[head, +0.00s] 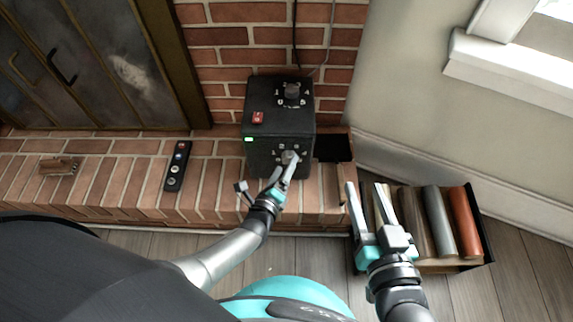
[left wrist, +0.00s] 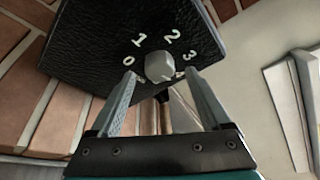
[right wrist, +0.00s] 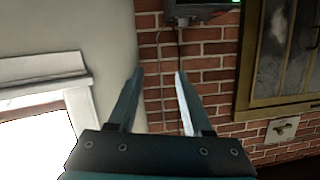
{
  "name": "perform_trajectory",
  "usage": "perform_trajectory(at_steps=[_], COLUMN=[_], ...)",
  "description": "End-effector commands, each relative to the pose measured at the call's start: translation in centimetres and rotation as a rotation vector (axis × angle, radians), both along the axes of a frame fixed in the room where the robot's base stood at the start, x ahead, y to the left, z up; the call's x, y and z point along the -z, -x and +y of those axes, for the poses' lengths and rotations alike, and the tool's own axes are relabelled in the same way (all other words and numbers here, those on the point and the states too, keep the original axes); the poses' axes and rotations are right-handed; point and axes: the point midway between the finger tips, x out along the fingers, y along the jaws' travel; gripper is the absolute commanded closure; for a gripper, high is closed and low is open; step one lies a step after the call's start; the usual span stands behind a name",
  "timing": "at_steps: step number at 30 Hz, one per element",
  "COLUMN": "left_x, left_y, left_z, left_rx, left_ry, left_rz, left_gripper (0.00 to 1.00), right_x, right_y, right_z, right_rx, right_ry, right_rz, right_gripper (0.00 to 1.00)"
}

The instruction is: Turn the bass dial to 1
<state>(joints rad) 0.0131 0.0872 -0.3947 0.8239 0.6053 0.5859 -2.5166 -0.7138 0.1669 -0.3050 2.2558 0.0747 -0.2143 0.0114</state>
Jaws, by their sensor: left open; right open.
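A black speaker-like box (head: 262,97) stands on the brick hearth. Its top carries one dial (head: 292,90) with marks around it. Its front carries another dial (head: 289,155), partly covered by my left gripper (head: 284,166). In the left wrist view this front dial is a pale grey knob (left wrist: 159,67) with numbers 0 to 4 around it. My left gripper (left wrist: 158,77) is open, one fingertip at each side of the knob; contact cannot be told. The knob's pointer and any bass label are unreadable. My right gripper (head: 365,186) is open and empty in front of the hearth.
A red switch (head: 258,118) is on the box top and a green light (head: 248,139) on its front edge. A black remote (head: 178,166) lies on the hearth, left. A bin with several rolls or logs (head: 466,222) stands right. Cables run up the brick wall.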

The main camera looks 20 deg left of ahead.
Motion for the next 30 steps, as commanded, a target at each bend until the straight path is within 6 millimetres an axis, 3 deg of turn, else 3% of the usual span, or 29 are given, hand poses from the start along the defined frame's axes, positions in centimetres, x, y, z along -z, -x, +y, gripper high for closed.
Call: perform_trajectory(at_steps=[9,24,30], left_x=[0.4,0.4,0.4], left_y=[-1.5,-1.9,-1.9], left_z=[0.0,0.0,-0.1], left_rx=[0.000,-0.001,-0.001], left_ry=[0.000,0.000,0.000], left_rz=[0.000,0.001,0.001], left_gripper=[0.19,0.19,0.40], right_x=[-0.9,-1.4,-1.4], right_y=[0.7,1.0,1.0], right_z=[0.8,1.0,1.0], right_rx=[0.006,0.010,0.010], right_ry=[-0.084,-0.112,-0.112], right_rz=[-0.125,-0.169,-0.168], right_gripper=[0.50,0.50,0.50])
